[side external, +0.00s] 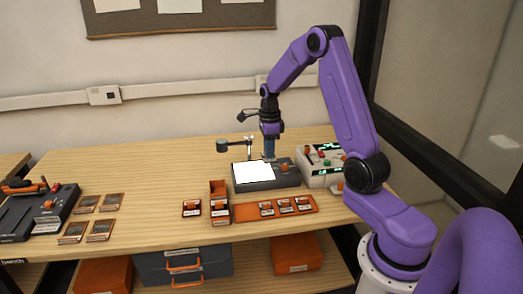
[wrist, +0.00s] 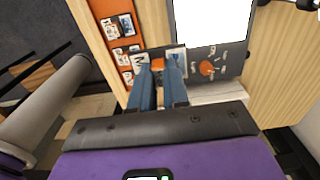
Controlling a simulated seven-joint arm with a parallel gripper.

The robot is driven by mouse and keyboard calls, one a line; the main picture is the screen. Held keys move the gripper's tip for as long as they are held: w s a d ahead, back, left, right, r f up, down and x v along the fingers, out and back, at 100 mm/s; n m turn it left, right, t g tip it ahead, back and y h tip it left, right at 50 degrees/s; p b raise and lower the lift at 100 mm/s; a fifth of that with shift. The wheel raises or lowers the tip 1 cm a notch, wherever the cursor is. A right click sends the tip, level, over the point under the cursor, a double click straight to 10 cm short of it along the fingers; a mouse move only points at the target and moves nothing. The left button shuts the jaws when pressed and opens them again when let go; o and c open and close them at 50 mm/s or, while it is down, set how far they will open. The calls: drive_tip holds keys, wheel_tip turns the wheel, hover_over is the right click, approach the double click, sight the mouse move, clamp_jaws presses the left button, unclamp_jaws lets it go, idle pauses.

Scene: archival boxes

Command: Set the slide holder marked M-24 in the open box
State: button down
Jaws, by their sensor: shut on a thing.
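My gripper (side external: 269,158) is above the grey light-panel unit (side external: 268,183) in the side view. In the wrist view my gripper (wrist: 160,78) is shut on a slide holder (wrist: 142,60). Its pale label shows an M between and beside the blue fingers; the rest of the marking is hidden. Whether the holder touches the unit's surface is unclear.
A single holder (side external: 191,208) lies left of the orange box. A lamp arm (side external: 222,146) stands behind the light panel. A white device (side external: 320,165) with buttons is to the right. Several brown frames (side external: 100,229) and a dark machine (side external: 38,213) lie at the left. Bench between is clear.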

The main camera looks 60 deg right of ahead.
sight(273, 161)
drive_tip(key=s, duration=0.1)
drive_tip(key=s+a+r, duration=0.1)
drive_tip(key=shift+s+a+r, duration=0.15)
drive_tip(key=shift+s+a, duration=0.05)
drive_tip(key=shift+s, duration=0.1)
drive_tip(key=shift+w+a+f, duration=1.55)
drive_tip(key=shift+w+f, duration=0.45)
drive_tip(key=shift+w, duration=0.9)
drive_tip(key=shift+w+a+f, duration=1.5)
drive_tip(key=shift+w+f, duration=0.5)
drive_tip(key=shift+w, duration=0.9)
drive_tip(key=shift+w+a+f, duration=1.55)
drive_tip(key=shift+w+f, duration=0.45)
drive_tip(key=shift+w, duration=0.9)
drive_tip(key=shift+f, duration=0.2)
drive_tip(key=shift+f, duration=0.7)
drive_tip(key=shift+f, duration=0.15)
drive_tip(key=shift+f, duration=0.65)
drive_tip(key=shift+f, duration=0.1)
